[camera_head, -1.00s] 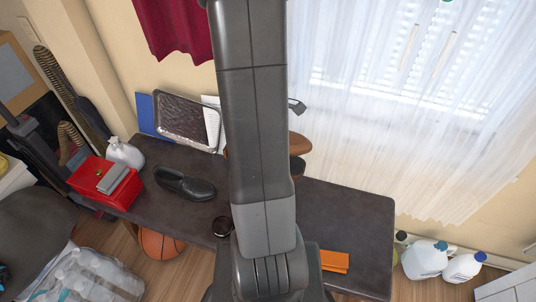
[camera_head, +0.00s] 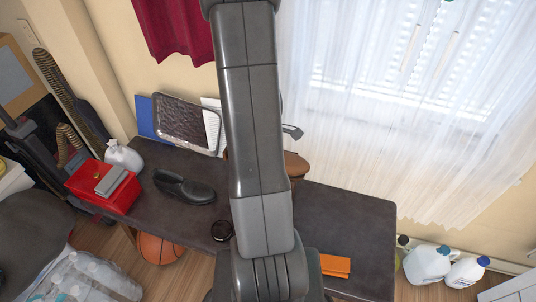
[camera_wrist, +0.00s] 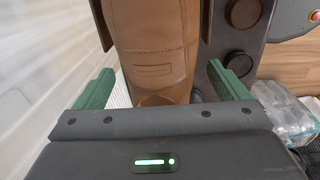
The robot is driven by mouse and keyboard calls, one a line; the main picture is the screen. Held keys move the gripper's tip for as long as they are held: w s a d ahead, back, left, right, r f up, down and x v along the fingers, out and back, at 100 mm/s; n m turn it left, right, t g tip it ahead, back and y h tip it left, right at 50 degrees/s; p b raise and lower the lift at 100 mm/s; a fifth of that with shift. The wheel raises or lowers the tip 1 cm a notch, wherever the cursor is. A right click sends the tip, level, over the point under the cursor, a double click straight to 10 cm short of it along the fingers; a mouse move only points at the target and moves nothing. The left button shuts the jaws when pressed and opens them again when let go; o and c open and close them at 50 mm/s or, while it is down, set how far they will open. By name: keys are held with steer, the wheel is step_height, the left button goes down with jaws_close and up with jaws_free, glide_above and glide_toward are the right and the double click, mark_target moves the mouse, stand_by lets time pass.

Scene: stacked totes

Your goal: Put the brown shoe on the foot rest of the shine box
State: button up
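The brown shoe (camera_wrist: 152,60) fills the middle of the wrist view, long side pointing up the picture. In the head view its brown end (camera_head: 297,164) shows just right of my arm, near the table's back edge. My gripper (camera_wrist: 163,68) has its green fingers spread on either side of the shoe, with a narrow gap showing at the right finger. The head view hides my gripper and most of the shoe behind my arm. Darker brown edges flank the shoe; I cannot tell what they belong to. I cannot make out the shine box's foot rest.
A tray (camera_head: 187,122) leans on the wall. The table's right side is mostly clear.

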steer(key=shift+r, duration=0.1)
step_height(320, 180, up, 12)
steer(key=p, duration=0.2)
steer(key=shift+s, duration=0.25)
steer(key=shift+a, duration=0.1)
